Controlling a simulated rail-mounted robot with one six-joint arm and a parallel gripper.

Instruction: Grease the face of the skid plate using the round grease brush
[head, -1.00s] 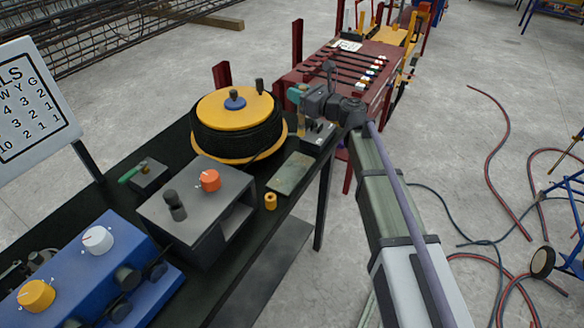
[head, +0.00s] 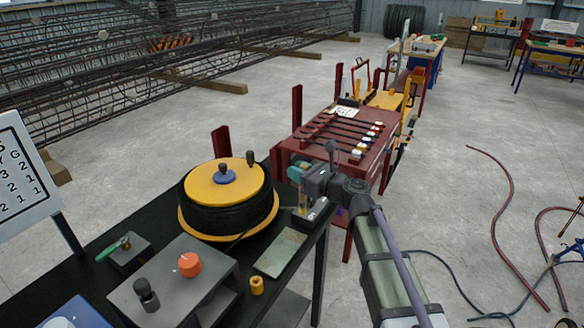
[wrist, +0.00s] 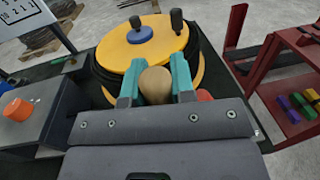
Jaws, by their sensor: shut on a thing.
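The round grease brush (wrist: 155,86) shows in the wrist view as a tan, rounded handle end between the two teal fingers of my gripper (wrist: 156,79). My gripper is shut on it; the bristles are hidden. In the head view my gripper (head: 296,174) is above a small grey holder (head: 318,214) at the bench's far right corner. I cannot tell whether the brush is clear of the holder. A flat, grey-green rectangular plate (head: 281,252), apparently the skid plate, lies on the black bench left of and nearer than the holder.
A yellow-topped reel (head: 205,195) stands left of my gripper. A grey box with an orange knob (head: 189,264) and a small brass cylinder (head: 257,285) are nearer. A dark red rack (head: 345,140) stands behind. Hoses lie on the floor at right.

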